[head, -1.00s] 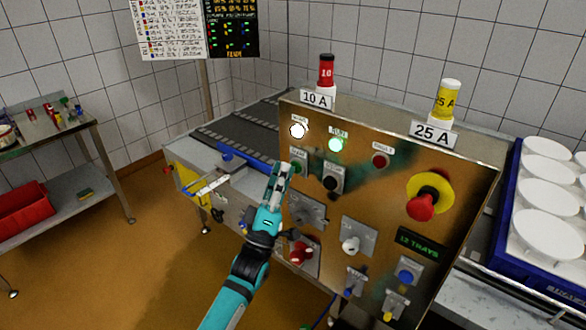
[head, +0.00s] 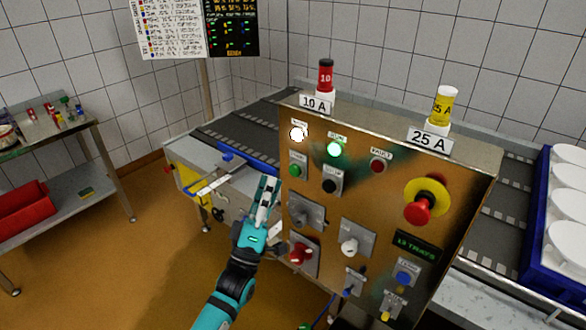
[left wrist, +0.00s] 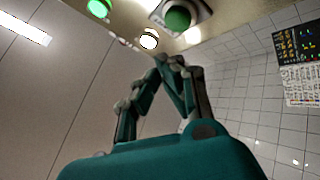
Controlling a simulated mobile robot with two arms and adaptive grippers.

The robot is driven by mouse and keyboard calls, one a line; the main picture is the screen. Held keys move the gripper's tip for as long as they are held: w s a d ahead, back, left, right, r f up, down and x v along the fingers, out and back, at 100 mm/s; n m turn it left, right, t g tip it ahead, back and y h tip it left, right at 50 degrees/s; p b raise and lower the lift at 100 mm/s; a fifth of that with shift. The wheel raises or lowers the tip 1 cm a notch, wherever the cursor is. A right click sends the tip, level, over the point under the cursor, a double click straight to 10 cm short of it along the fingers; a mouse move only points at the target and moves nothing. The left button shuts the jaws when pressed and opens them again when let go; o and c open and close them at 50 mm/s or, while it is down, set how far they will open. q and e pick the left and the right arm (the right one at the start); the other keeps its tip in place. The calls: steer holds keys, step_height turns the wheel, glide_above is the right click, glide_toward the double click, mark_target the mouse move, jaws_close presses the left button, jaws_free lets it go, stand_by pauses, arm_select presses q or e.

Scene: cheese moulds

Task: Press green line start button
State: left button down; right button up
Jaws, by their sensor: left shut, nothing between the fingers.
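The green start button (head: 295,171) sits on the left of the brass control panel, below the lit white lamp (head: 298,133). It also shows at the top of the left wrist view (left wrist: 178,18). My left gripper (head: 270,182) is shut and empty, pointing up just left of the panel and slightly below the button, apart from it. In the left wrist view its fingertips (left wrist: 170,60) meet below the button. The lit green lamp (head: 334,149) is right of the white lamp. My right gripper is not in view.
The panel also carries a black button (head: 332,180), a red emergency stop (head: 418,211) on yellow, knobs and a tray display (head: 416,247). A conveyor (head: 235,133) runs behind it. A blue crate (head: 537,225) with white moulds stands at the right.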

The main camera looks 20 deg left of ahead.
arm_select(q)
steer(key=shift+s+a, duration=0.2)
steer(key=shift+s, duration=0.35)
steer(key=shift+s+a, duration=0.2)
steer(key=shift+s, duration=0.3)
step_height(320, 180, down, 21)
steer(key=w+m+g+y, duration=0.1)
steer(key=w+m+g, duration=0.1)
steer(key=g, duration=0.4)
steer(key=s+f+m+g+y+b, duration=0.15)
steer(key=s+f+g, duration=0.25)
steer(key=f, duration=0.8)
steer(key=s+f+m+g, duration=0.3)
steer(key=s+f, duration=0.2)
steer(key=f, duration=0.8)
steer(key=s+f+m+g+b, duration=0.1)
steer(key=s+f+m+g, duration=0.4)
steer(key=s+f, duration=1.25)
steer(key=s+f+m+g, duration=0.1)
steer(key=s+f+g, duration=0.2)
steer(key=s, duration=0.7)
steer(key=s+f+g+y, duration=0.1)
steer(key=s+f+g, duration=0.3)
steer(key=s, duration=0.6)
steer(key=shift+s+a+m+g+b, duration=0.3)
steer(key=shift+a+m+g+b, duration=0.05)
steer(key=shift+a+g+b, duration=0.1)
